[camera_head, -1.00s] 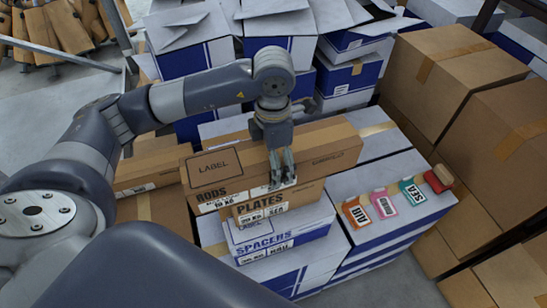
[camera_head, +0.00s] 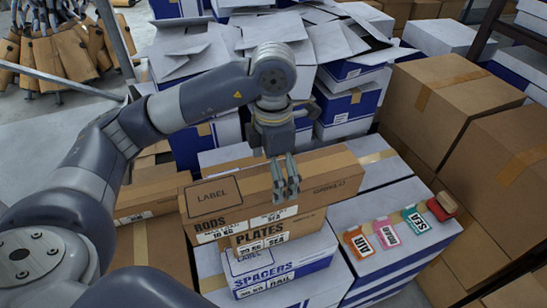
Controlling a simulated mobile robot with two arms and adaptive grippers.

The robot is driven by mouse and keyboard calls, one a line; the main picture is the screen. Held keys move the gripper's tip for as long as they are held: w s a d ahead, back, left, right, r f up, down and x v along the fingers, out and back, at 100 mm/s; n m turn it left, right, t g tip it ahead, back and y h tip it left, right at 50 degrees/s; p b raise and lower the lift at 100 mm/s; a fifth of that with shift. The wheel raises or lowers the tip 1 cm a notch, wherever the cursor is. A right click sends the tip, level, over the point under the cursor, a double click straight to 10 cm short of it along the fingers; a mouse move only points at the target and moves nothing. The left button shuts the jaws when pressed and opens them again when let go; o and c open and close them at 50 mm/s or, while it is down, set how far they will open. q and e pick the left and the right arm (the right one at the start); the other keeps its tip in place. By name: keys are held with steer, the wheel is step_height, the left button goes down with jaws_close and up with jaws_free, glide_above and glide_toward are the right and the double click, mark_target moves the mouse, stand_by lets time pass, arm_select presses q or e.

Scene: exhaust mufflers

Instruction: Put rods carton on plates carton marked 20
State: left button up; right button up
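The long brown rods carton (camera_head: 245,207) lies across the top of the plates carton (camera_head: 300,227), whose printed label appears to read 20 KG. The plates carton stands on the white and blue spacers carton (camera_head: 312,250). The rods carton sticks out past the plates carton to the left and right. My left gripper (camera_head: 286,193) points down at the middle of the rods carton, its fingers overlapping the front face. A narrow gap shows between the fingers, with nothing seen held in it. Whether they touch the carton I cannot tell. My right gripper is out of view.
Tags marked AIR (camera_head: 359,242), ROAD (camera_head: 388,232) and SEA (camera_head: 417,221) lie on the white cartons at right, beside a red stamp-like object (camera_head: 441,207). Large brown cartons (camera_head: 440,75) stand at right. Open-flapped white and blue cartons (camera_head: 340,100) crowd the back.

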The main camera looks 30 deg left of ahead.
arm_select(q)
step_height(320, 180, up, 6)
steer(key=shift+r, duration=0.25)
